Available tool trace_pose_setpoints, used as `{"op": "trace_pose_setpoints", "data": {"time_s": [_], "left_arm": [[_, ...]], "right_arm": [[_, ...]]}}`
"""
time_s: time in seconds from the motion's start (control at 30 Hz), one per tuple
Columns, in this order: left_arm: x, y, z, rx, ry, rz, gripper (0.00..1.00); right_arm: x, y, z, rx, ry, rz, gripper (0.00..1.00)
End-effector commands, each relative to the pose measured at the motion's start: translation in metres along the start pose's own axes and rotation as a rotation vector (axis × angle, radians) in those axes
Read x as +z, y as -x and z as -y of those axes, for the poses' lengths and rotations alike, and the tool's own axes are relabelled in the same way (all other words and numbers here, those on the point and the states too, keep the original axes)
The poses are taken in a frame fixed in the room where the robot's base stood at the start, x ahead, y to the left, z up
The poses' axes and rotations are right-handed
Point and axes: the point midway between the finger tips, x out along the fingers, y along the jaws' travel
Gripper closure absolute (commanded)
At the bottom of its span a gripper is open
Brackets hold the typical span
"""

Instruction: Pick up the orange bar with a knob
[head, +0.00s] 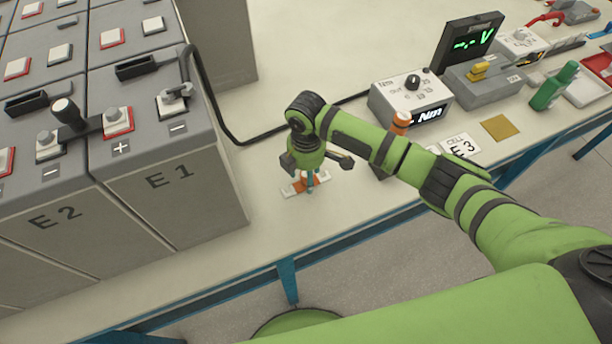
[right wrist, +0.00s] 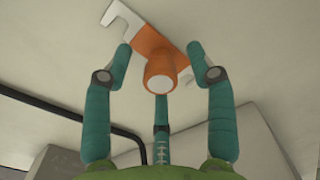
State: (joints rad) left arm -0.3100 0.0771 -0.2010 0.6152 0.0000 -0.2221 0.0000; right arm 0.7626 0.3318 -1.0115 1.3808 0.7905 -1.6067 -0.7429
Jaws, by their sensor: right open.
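The orange bar with a knob (right wrist: 152,47) has pale notched metal ends. It lies on the bench top, and its round orange knob (right wrist: 160,74) faces my right wrist camera. In the head view, the bar (head: 298,186) shows partly under my right gripper (head: 310,182), which points down over it. In the right wrist view, the teal fingers (right wrist: 160,62) are spread open, one on each side of the knob and a third below it. Whether any finger touches the bar cannot be told. My left gripper is not in view.
Grey battery blocks marked E1 (head: 170,178) and E2 (head: 57,216) stand at left. A black cable (head: 222,125) runs behind my gripper. An Nm box (head: 405,92), a meter (head: 468,45) and a green bottle (head: 553,87) stand at right. The bench's front edge is close.

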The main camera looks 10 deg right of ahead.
Motion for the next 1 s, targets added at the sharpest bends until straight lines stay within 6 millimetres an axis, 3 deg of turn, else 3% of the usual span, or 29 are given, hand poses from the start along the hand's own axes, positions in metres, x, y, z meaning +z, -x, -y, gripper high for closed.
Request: {"op": "trace_pose_setpoints", "data": {"time_s": [0.1,0.2,0.23,0.37,0.57,0.77,1.0], "left_arm": [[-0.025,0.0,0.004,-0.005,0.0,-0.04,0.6],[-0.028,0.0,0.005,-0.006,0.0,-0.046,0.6],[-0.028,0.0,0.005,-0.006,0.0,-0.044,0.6],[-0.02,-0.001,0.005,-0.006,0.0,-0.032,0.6],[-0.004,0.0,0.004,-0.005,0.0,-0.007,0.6],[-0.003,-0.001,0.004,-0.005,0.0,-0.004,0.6],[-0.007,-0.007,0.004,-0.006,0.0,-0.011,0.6]], "right_arm": [[0.0,-0.002,0.0,0.002,0.001,-0.001,0.43],[0.0,-0.002,0.0,0.001,0.001,-0.001,0.43],[0.0,-0.002,0.0,0.001,0.001,-0.001,0.47],[0.0,-0.002,0.0,0.001,0.001,-0.001,0.99],[0.0,-0.001,0.0,0.001,0.0,-0.001,1.0],[0.0,0.0,0.0,0.002,0.0,-0.001,1.0],[0.0,0.021,-0.001,0.005,0.002,-0.002,1.0]]}}
